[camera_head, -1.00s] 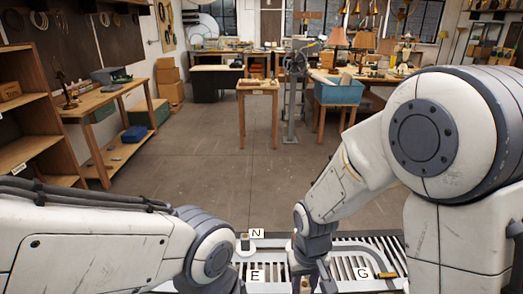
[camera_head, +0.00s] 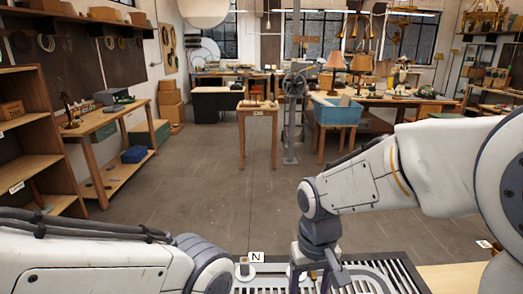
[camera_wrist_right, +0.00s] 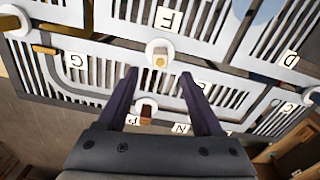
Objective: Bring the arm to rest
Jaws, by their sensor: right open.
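My right gripper (camera_wrist_right: 158,73) is open in the right wrist view, its two dark fingers apart with nothing gripped between them. It points at a pale slatted panel (camera_wrist_right: 110,72) with letter tiles and looks apart from it. A white round disc with a small brass-coloured block (camera_wrist_right: 160,60) shows beyond the fingertips. In the head view, my right arm bends down over the panel (camera_head: 392,272) at the bottom, its gripper partly cut off by the frame edge. My left arm reaches in low from the left; its gripper is out of view.
A second disc with a brown block (camera_wrist_right: 147,112) sits near the right gripper's finger bases. In the head view, a tile marked N (camera_head: 257,257) stands at the panel's far edge. Beyond is open floor (camera_head: 215,180), a small wooden table (camera_head: 258,112) and a blue bin (camera_head: 338,112).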

